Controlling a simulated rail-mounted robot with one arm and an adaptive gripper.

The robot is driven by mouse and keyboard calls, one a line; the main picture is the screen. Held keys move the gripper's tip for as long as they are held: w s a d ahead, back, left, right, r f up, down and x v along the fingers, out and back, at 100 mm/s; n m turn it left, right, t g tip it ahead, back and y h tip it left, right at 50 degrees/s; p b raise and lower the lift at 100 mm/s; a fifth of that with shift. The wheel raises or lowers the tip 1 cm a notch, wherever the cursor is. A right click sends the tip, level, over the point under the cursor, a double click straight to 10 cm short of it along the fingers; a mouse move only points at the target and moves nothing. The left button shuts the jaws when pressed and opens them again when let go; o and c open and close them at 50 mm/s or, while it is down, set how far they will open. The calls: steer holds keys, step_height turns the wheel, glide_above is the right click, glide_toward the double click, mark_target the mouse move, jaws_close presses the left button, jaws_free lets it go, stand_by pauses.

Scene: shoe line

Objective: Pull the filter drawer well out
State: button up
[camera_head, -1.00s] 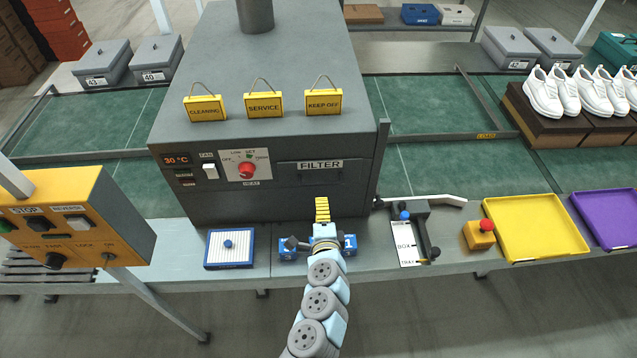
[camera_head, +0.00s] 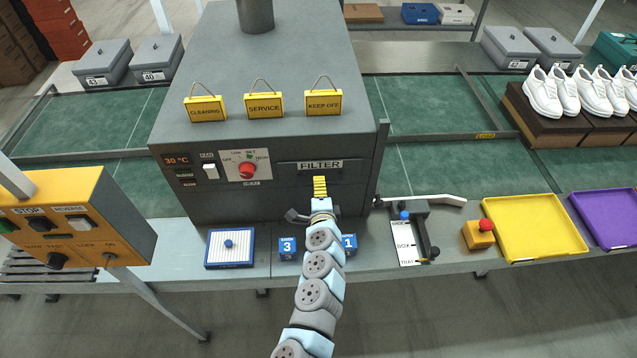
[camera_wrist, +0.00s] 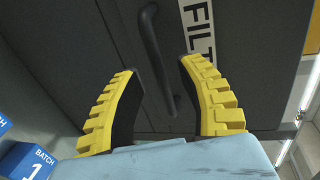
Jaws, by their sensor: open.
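The filter drawer (camera_head: 320,172) is a dark grey front in the grey machine, with a white FILTER label (camera_head: 320,164) at its top. It looks closed, flush with the machine. In the wrist view its dark bar handle (camera_wrist: 158,60) runs between the two yellow fingers, and the label shows beside it. My gripper (camera_head: 320,184) is just in front of the drawer, below the label. In the wrist view my gripper (camera_wrist: 157,85) is open, one finger on each side of the handle with gaps. In the head view my gripper hides part of the drawer front.
Blue batch blocks (camera_head: 287,247) stand on the bench below. A white filter panel with a blue knob (camera_head: 228,246) lies to the left. A box gauge (camera_head: 416,235) and a red button (camera_head: 486,225) are to the right. Yellow signs (camera_head: 264,104) sit on the machine.

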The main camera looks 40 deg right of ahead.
steer(key=shift+x, duration=0.9)
steer(key=shift+w+d, duration=0.1)
steer(key=shift+w, duration=0.15)
jaws_close()
